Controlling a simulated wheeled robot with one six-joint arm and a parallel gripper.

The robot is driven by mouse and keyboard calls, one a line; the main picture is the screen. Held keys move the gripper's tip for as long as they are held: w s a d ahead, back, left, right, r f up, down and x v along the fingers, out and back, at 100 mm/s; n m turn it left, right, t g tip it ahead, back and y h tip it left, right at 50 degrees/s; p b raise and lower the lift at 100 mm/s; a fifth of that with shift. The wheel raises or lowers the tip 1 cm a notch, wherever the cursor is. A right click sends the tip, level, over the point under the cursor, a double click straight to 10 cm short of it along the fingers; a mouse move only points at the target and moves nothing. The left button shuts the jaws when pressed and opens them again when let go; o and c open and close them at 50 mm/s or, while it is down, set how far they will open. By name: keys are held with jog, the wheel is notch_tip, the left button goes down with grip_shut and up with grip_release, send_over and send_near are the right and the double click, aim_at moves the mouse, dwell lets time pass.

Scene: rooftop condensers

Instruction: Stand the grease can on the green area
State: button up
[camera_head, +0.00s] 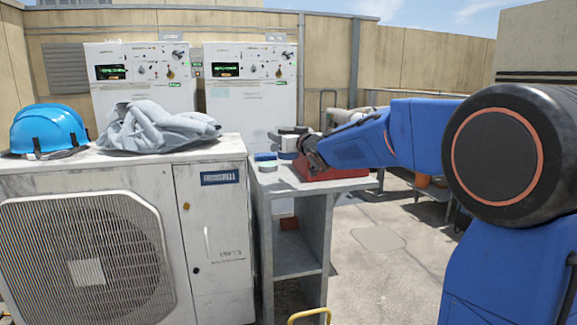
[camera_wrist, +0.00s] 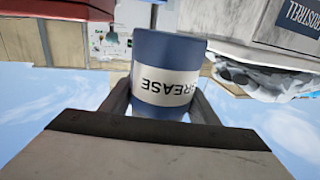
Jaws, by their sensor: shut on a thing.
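The grease can (camera_wrist: 168,75) is blue with a white band lettered GREASE. My gripper (camera_wrist: 163,108) is shut on it, one finger on each side. The wrist picture is upside down, and the can looks about upright. In the head view the can (camera_head: 288,145) is small, held at the tip of my gripper (camera_head: 304,147) over the grey stand.
A red box (camera_head: 325,172) stands on the grey stand (camera_head: 346,184) below my arm. The condenser (camera_head: 208,220) at left bears a grey cloth (camera_head: 155,130) and blue helmet (camera_head: 48,128). White cabinets (camera_head: 250,100) stand behind.

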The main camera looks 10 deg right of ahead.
jog(key=f, duration=0.5)
jog(key=shift+w+a+f, duration=0.1)
jog(key=shift+a+f, duration=0.05)
jog(key=shift+a, duration=0.05)
jog(key=shift+d+f, duration=0.1)
jog(key=shift+f, duration=2.1)
jog(key=o, duration=1.3)
jog(key=shift+f, duration=0.1)
jog(key=v, duration=1.2)
